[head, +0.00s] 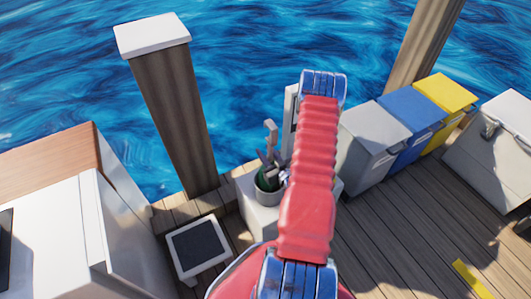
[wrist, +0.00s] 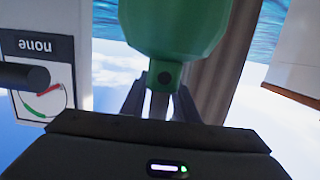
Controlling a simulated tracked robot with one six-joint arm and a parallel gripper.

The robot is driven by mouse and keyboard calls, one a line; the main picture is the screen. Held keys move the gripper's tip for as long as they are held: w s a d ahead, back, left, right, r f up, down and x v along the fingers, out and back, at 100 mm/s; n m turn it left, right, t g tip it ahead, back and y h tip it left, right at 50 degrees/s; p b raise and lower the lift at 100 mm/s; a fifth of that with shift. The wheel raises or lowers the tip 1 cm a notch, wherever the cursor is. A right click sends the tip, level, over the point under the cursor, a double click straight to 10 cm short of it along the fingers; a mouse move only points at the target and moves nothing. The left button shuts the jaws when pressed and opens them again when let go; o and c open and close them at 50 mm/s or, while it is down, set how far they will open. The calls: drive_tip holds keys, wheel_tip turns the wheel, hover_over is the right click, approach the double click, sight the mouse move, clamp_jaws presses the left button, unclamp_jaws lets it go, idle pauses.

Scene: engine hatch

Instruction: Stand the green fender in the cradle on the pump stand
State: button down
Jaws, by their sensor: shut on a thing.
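My gripper (wrist: 160,103) is shut on the narrow end tab of the green fender (wrist: 165,30), whose rounded body fills the top middle of the wrist view. In the head view my gripper (head: 271,160) is small and partly hidden behind my red arm. A little green of the fender (head: 262,182) shows just below it, within a grey round holder that looks like the cradle (head: 268,196). The cradle is on top of the white pump stand (head: 262,218). I cannot tell whether the fender rests on the cradle's bottom.
A white panel with a gauge (wrist: 40,75) is close on the left in the wrist view. A wooden post (head: 178,120) with a white cap stands left of the stand. Grey, blue (head: 408,125) and yellow bins are on the right. A dark-topped box (head: 198,248) is lower left.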

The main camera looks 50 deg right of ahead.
drive_tip(key=shift+f, duration=0.3)
idle(0.5)
drive_tip(key=c, duration=1.3)
unclamp_jaws()
drive_tip(key=shift+s, duration=0.15)
drive_tip(key=v, duration=1.3)
drive_tip(key=shift+s, duration=0.25)
drive_tip(key=shift+s+a, duration=0.1)
